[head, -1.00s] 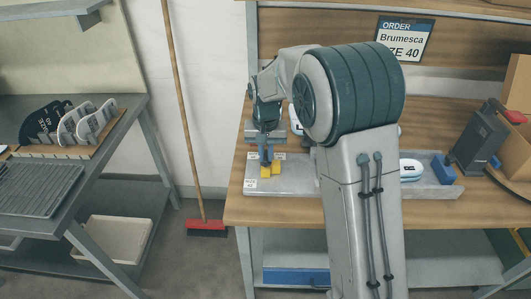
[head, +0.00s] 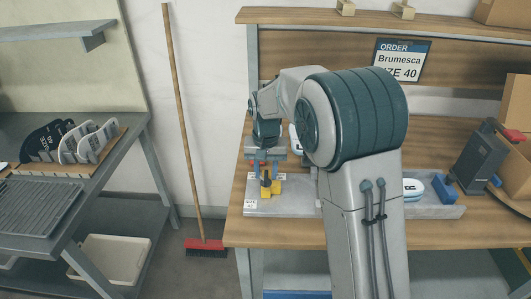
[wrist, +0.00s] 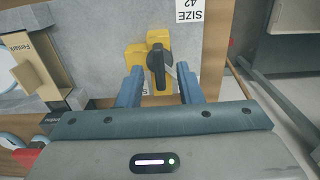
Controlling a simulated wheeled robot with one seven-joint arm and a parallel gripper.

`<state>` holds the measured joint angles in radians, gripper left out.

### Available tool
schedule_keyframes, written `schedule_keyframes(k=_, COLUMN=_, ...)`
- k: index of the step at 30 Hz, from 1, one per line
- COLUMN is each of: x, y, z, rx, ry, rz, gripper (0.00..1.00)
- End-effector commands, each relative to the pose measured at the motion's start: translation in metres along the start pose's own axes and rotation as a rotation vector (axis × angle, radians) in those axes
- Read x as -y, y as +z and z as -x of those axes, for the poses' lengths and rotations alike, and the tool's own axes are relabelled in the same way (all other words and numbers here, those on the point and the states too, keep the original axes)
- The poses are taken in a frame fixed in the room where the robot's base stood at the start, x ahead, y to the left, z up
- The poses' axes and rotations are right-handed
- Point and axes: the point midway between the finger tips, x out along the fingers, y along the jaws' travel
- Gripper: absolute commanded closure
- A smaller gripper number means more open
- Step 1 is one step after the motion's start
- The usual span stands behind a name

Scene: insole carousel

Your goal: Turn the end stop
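The end stop (wrist: 158,65) is a yellow block with a black lever-like knob on top. In the wrist view it sits on the grey plate (wrist: 232,40), with the knob pointing roughly along the picture's vertical. In the head view the yellow end stop (head: 274,188) is near the plate's left end. My gripper (wrist: 159,84) is open and empty, one blue finger on each side of the knob's lower end in the wrist view. Whether the fingers touch the knob, I cannot tell. In the head view my gripper (head: 267,180) points down at the end stop.
A SIZE 42 label (wrist: 188,10) lies beside the end stop. A tan fixture marked in print (wrist: 38,62) is at left in the wrist view. A blue block (head: 443,187) is at the plate's right end. A broom (head: 205,247) and insole rack (head: 72,163) stand left.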

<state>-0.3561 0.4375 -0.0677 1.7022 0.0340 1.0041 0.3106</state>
Motion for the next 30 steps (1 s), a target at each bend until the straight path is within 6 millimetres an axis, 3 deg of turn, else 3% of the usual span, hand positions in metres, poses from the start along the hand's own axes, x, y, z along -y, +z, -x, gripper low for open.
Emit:
schedule_keyframes(k=9, x=0.0, y=0.0, z=0.071, rx=-0.005, ry=-0.002, rz=-0.001, gripper=0.67)
schedule_keyframes(k=15, x=0.0, y=0.0, z=0.107, rx=-0.002, ry=-0.001, rz=-0.001, gripper=0.67)
schedule_keyframes(k=21, x=0.0, y=0.0, z=0.123, rx=-0.001, ry=-0.001, rz=0.0, gripper=0.67)
schedule_keyframes(k=30, x=0.0, y=0.001, z=0.125, rx=0.0, ry=0.0, rz=0.0, gripper=0.67)
